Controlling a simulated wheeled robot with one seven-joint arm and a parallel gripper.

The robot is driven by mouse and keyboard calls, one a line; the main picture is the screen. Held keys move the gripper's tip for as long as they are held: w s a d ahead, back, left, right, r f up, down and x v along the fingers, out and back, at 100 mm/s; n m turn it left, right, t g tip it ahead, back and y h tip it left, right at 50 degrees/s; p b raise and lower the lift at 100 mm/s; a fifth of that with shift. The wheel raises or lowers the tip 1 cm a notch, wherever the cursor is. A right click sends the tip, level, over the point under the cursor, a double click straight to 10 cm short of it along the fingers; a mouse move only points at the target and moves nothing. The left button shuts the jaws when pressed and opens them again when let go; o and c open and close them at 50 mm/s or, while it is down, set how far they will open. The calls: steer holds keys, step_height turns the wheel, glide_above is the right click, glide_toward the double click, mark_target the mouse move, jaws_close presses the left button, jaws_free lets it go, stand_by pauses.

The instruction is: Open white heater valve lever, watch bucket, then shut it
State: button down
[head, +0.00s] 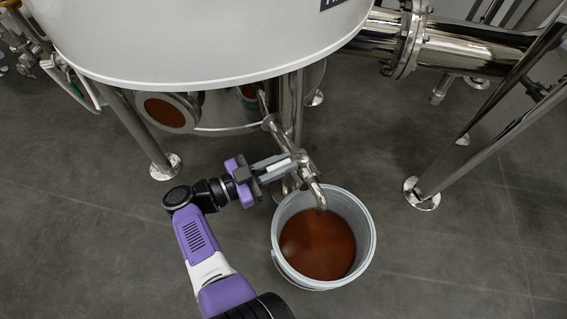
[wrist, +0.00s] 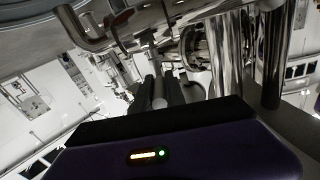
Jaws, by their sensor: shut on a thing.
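The white heater valve lever (head: 279,168) sits on the steel outlet pipe under the large white tank (head: 200,45). My gripper (head: 277,166) is shut on the lever, reaching in from the left. In the wrist view, my dark fingers close around a pale round bar (wrist: 159,101). The pipe's spout (head: 317,194) bends down over the bucket (head: 278,235). The bucket stands on the floor and holds reddish-brown liquid (head: 318,245), its surface below the rim. I cannot tell whether liquid is running from the spout.
Steel tank legs (head: 140,130) stand to the left and behind. A frame of steel legs (head: 480,140) and a thick flanged pipe (head: 470,50) are at the right. A round opening with brown contents (head: 165,113) shows under the tank. The floor right of the bucket is clear.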

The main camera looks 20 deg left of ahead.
steer(key=shift+w+r, duration=0.1)
steer(key=c, duration=1.4)
jaws_free()
steer(key=shift+d, duration=0.1)
steer(key=shift+b+v, duration=1.2)
steer(key=shift+v, duration=2.75)
